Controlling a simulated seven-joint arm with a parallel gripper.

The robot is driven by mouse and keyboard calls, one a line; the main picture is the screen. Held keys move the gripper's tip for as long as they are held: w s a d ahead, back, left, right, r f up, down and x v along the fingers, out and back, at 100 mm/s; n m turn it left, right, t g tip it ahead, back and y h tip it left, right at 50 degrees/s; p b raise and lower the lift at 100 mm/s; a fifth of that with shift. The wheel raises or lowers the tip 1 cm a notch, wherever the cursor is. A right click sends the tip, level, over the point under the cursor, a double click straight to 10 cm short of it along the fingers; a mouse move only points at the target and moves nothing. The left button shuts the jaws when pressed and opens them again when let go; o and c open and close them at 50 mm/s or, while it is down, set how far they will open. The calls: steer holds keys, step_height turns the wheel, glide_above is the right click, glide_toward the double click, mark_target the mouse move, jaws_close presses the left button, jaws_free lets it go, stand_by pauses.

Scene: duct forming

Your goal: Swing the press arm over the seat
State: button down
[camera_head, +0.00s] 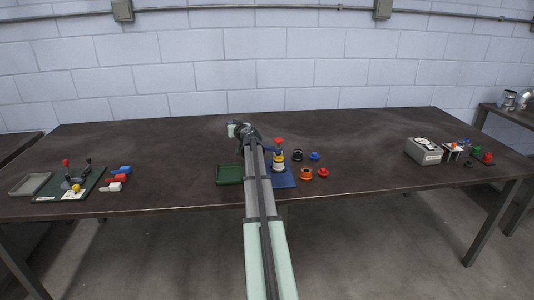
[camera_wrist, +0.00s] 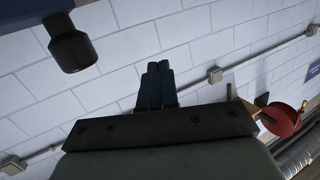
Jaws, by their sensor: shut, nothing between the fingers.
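A fixture with a red knob (camera_head: 278,141) on top and yellow and pale parts below stands on a blue base plate (camera_head: 283,180) in the middle of the table. A dark blue bar shows beside it, partly behind my arm. I cannot tell which part is the press arm or the seat. My gripper (camera_wrist: 156,85) is shut and empty in the wrist view, with the wall behind it. In the head view its fingertips are hidden at the end of my arm, left of the fixture. A red round part (camera_wrist: 283,118) shows at the right of the wrist view, apart from the fingers.
A green tray (camera_head: 229,173) lies left of my arm. Black, orange, blue and red rings lie right of the fixture. A green board (camera_head: 50,194) with posts is far left. A grey box (camera_head: 422,151) is right. A dark cylinder (camera_wrist: 70,45) shows upper left in the wrist view.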

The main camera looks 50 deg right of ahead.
steer(key=s+a+f+m+g+h, duration=0.2)
steer(key=s+a+f+m+h, duration=0.15)
steer(key=s+a+h, duration=0.45)
steer(key=m+g+h, duration=0.3)
steer(key=m+g, duration=0.3)
steer(key=g, duration=0.2)
glide_toward(270, 149)
steer(key=x, duration=0.5)
steer(key=shift+w, duration=0.15)
steer(key=shift+x, duration=0.85)
steer(key=shift+d, duration=0.1)
